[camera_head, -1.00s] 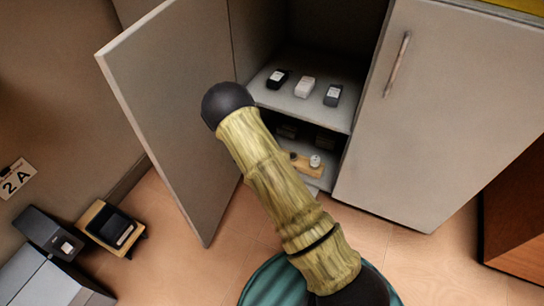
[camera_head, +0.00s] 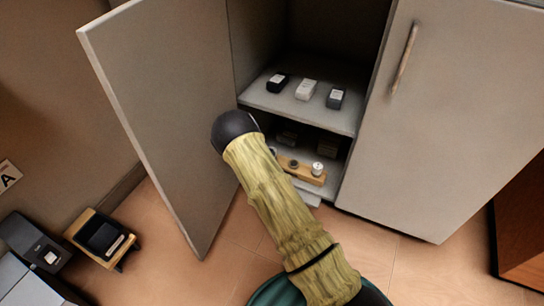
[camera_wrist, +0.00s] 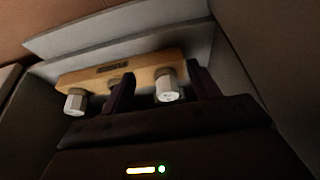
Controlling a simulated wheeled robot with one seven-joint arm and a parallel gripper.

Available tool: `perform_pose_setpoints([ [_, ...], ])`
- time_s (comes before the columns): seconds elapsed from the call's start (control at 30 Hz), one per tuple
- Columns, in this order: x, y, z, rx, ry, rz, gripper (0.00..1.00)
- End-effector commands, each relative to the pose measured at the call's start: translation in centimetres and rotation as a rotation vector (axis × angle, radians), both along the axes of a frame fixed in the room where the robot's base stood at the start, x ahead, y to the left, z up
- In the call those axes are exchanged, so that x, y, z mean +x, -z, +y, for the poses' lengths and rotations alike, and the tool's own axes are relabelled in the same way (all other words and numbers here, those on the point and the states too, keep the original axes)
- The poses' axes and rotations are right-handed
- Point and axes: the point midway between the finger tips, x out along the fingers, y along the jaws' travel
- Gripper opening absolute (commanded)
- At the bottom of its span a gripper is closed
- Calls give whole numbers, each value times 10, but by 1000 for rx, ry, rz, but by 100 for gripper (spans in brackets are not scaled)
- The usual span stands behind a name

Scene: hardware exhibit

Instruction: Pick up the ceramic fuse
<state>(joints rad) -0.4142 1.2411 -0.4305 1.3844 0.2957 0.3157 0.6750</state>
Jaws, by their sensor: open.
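A wooden holder (camera_wrist: 132,76) with a dark label carries two white, faceted pieces that look like ceramic fuses. One white fuse (camera_wrist: 167,90) shows between the fingers of my gripper (camera_wrist: 162,85) in the wrist view; I cannot tell whether it touches them. The other white piece (camera_wrist: 75,103) is left of the left finger. A brown socket between them is partly hidden by that finger. My gripper is open. In the head view, the holder (camera_head: 288,165) stands on the lower shelf with a white fuse (camera_head: 317,169) at its right; my arm hides the gripper.
The cabinet's left door (camera_head: 160,120) stands open and its right door (camera_head: 410,140) is closed. The upper shelf (camera_head: 290,110) above the holder bears two dark boxes and one white box. Dim items sit behind the holder. A wooden stand (camera_head: 88,245) is on the floor at left.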

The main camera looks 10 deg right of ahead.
Motion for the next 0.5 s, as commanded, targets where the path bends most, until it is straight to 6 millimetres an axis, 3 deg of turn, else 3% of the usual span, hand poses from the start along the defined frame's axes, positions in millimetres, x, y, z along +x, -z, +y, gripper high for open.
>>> perform_pose_setpoints([
  [0.17, 17, 2, -13, -1, 0, -1, 61],
  [0.5, 19, 0, -14, 0, -1, 2, 61],
])
